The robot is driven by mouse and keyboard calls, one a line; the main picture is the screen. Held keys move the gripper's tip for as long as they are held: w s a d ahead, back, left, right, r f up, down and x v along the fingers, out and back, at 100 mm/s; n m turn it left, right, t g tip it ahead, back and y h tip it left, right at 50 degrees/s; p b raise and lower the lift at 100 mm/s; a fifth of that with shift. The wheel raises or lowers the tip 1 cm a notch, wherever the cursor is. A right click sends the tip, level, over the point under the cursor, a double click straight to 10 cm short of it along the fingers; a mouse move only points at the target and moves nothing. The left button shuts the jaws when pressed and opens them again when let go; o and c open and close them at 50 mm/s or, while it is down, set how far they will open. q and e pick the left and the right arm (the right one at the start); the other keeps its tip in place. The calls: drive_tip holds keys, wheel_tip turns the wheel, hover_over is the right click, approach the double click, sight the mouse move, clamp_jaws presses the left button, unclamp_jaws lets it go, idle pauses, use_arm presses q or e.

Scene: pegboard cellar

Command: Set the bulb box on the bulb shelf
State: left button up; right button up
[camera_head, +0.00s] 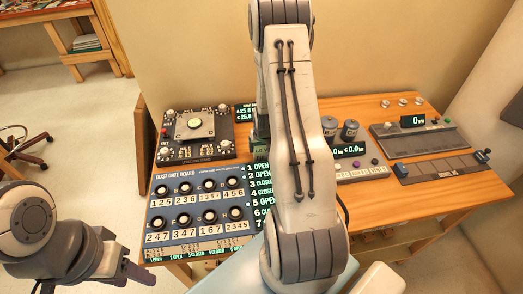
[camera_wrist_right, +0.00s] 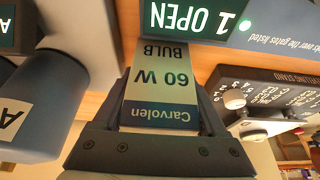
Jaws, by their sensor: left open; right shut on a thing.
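The bulb box (camera_wrist_right: 160,90), printed "Carvolen 60 W BULB", appears upside down in the right wrist view. My right gripper (camera_wrist_right: 158,110) is shut on it, with a dark finger on each side. My left gripper (camera_head: 135,272) is open and empty at the lower left, in front of the table's left end. I cannot make out a bulb shelf in either view.
A blue cylinder (camera_wrist_right: 50,95) marked A is close to the box's left in the wrist view.

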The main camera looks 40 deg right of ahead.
drive_tip(key=shift+f, duration=0.65)
drive_tip(key=shift+f, duration=0.25)
drive_tip(key=o, duration=1.3)
drive_tip(key=shift+r, duration=0.1)
